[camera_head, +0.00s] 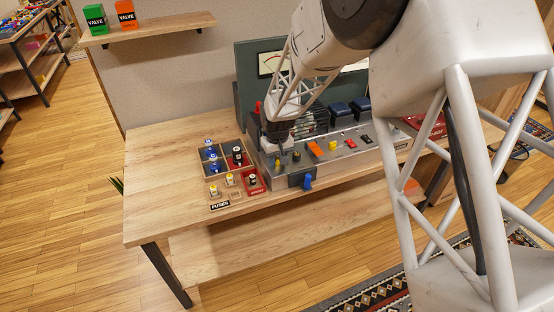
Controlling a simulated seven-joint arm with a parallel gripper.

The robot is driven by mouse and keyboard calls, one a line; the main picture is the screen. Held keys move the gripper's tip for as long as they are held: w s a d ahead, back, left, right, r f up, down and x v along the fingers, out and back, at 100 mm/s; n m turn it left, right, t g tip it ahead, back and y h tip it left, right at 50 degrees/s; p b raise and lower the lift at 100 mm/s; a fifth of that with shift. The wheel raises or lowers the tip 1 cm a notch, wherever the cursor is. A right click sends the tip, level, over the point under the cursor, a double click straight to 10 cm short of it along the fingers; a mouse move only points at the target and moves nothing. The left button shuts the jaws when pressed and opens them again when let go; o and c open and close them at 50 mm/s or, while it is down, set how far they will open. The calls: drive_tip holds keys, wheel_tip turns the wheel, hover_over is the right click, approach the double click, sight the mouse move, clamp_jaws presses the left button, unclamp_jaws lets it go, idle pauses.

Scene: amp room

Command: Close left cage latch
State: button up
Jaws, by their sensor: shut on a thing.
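The amplifier (346,157) is a grey metal unit on the wooden bench, with a dark green back panel (245,72) behind it. Its wire cage (318,118) shows partly behind my arm. My gripper (277,141) is low at the left end of the amplifier, in front of the cage. It is shut on what appears to be the left cage latch. The latch is mostly hidden by the gripper, so its exact position cannot be told. A small red knob or handle (257,107) stands just left of the gripper.
A divided tray (223,171) of small tubes or fuses is left of the amplifier, with a red tray (252,183) beside it. A blue switch lever (308,183) sticks out at the front. The bench's left end (160,170) is clear. Dark blue transformers (341,110) stand right.

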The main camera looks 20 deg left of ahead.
sight(277, 159)
drive_tip(key=o, duration=0.8)
drive_tip(key=shift+r, duration=0.1)
drive_tip(key=shift+r, duration=3.8)
